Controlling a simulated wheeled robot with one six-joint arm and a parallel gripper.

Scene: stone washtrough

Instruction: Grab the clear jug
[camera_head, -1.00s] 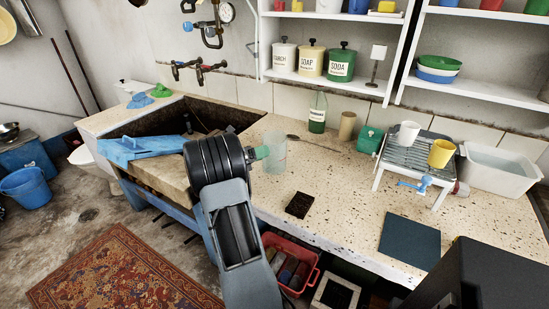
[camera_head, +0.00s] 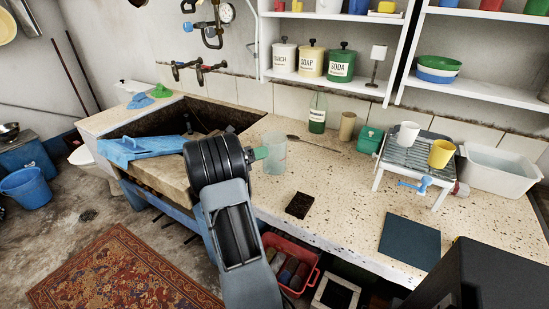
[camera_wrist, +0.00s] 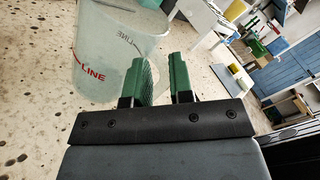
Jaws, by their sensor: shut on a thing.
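The clear jug (camera_head: 276,157) stands upright on the speckled stone counter, right of the sink. It looks like a see-through, pale cup-shaped vessel. In the wrist view the jug (camera_wrist: 108,62) fills the upper left and bears red and dark lettering, with "LINE" readable. My gripper (camera_head: 261,153) is at the jug's left side in the head view. In the wrist view my gripper's green fingers (camera_wrist: 164,64) are close together at the jug's right edge, the left one overlapping its wall. They are shut on the jug; the exact part between them is hard to see.
A dark brown slab (camera_head: 298,205) lies in front of the jug. A rack (camera_head: 407,158) with two mugs stands right.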

